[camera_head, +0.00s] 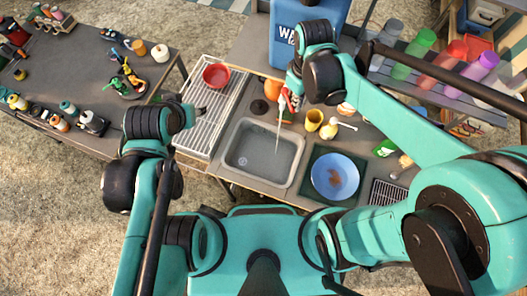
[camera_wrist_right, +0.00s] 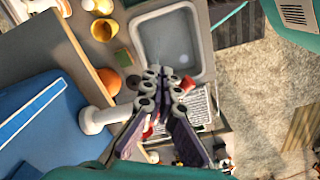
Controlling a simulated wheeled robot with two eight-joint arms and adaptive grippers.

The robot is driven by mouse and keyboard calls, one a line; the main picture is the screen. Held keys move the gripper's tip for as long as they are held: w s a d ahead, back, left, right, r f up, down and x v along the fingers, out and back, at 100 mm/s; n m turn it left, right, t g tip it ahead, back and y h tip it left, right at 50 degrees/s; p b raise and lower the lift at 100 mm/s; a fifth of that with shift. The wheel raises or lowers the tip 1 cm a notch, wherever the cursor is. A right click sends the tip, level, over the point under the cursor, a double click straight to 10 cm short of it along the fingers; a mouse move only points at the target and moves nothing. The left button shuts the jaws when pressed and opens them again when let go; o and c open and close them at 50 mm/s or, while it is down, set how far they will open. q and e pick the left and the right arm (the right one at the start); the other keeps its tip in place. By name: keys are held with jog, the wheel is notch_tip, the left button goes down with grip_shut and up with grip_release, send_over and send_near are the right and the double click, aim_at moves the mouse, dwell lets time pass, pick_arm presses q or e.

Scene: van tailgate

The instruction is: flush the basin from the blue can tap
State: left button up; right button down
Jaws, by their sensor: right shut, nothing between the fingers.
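The blue can (camera_head: 296,38) stands on the counter above the basin; it also fills the left of the right wrist view (camera_wrist_right: 45,125). Its white tap (camera_wrist_right: 103,117) points toward the basin, and a thin pale stream (camera_head: 279,130) runs down from it. The grey basin (camera_head: 233,167) holds what looks like shallow water; it also shows in the right wrist view (camera_wrist_right: 170,45). My right gripper (camera_head: 289,98) is shut and empty beside the tap; its fingers (camera_wrist_right: 160,82) partly cover the tap end. A bit of red shows by the fingers. My left gripper (camera_head: 188,112) is over the drying rack's left edge, its jaws unclear.
A red bowl (camera_head: 216,76) sits on the drying rack (camera_head: 205,122) left of the basin. A yellow cup (camera_head: 314,120) stands right of the basin, and a blue plate (camera_head: 335,174) lies on a dark mat. Coloured tumblers (camera_head: 415,52) stand on the right shelf.

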notch_tip(320, 180, up, 5)
jog(key=p, duration=0.3)
jog(key=shift+f, duration=0.2)
jog(key=s+a, duration=0.1)
jog(key=a, duration=0.5)
jog(key=shift+s, duration=0.35)
jog(key=shift+d+f, duration=0.1)
notch_tip(320, 180, down, 4)
jog(key=b, duration=0.3)
jog(key=shift+f+b, duration=0.25)
jog(key=shift+b, duration=0.1)
